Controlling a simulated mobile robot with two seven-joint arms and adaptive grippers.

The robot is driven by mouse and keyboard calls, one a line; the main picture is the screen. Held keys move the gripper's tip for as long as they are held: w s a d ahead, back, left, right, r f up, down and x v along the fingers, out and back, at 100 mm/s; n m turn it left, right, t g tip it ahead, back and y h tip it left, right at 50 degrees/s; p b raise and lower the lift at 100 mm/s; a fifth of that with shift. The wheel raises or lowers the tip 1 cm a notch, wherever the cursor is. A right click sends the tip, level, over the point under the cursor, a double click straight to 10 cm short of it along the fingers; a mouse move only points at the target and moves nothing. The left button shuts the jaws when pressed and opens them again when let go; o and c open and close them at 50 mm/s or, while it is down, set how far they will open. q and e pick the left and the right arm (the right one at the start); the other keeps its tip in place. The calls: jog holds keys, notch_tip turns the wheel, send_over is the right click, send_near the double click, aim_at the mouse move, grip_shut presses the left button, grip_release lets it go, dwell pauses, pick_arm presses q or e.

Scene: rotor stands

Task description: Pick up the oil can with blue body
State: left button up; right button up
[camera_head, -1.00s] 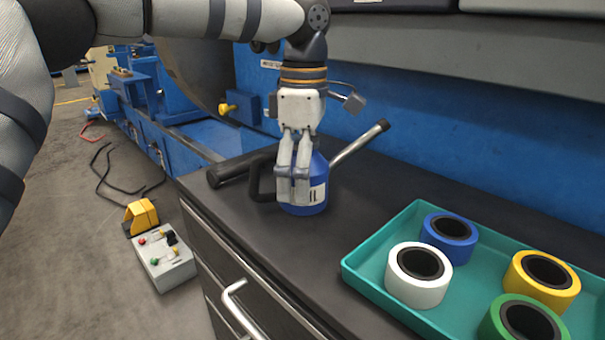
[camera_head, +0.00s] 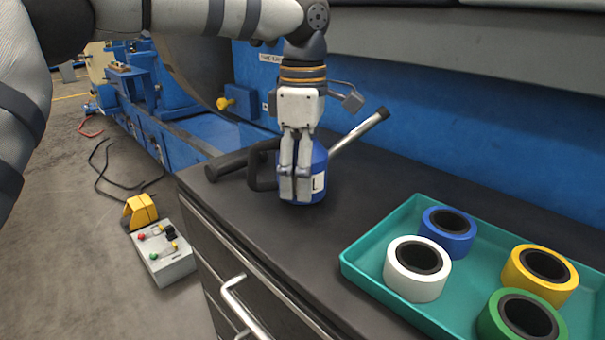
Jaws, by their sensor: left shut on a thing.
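The oil can (camera_head: 319,170) has a blue body with a white label, a black handle loop on its left and a grey spout with a dark tip pointing up to the right. It is upright over the dark worktop. My left gripper (camera_head: 295,190) comes down from above, with its fingers shut on the oil can and covering part of the body. The can's base looks slightly above the worktop, though any gap is hard to judge. My right gripper is not in view.
A teal tray (camera_head: 352,268) at the right holds rolls of white, blue (camera_head: 448,230), yellow and green. A black cylindrical object (camera_head: 222,168) lies left of the can. Cabinet drawers face the front. A grey control box (camera_head: 165,262) stands on the floor at left.

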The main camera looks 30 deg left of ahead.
pick_arm(q)
jog(key=s+d+r+p, duration=0.1)
jog(key=s+d+r, duration=0.4)
jog(key=s+r, duration=0.7)
jog(key=shift+s+d+p, duration=0.2)
jog(key=shift+s+p, duration=0.2)
jog(key=shift+s, duration=0.1)
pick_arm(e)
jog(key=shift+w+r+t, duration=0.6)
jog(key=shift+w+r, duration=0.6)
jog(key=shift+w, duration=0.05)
pick_arm(q)
jog(key=o, duration=0.5)
jog(key=c, duration=0.9)
jog(key=shift+r, duration=2.05)
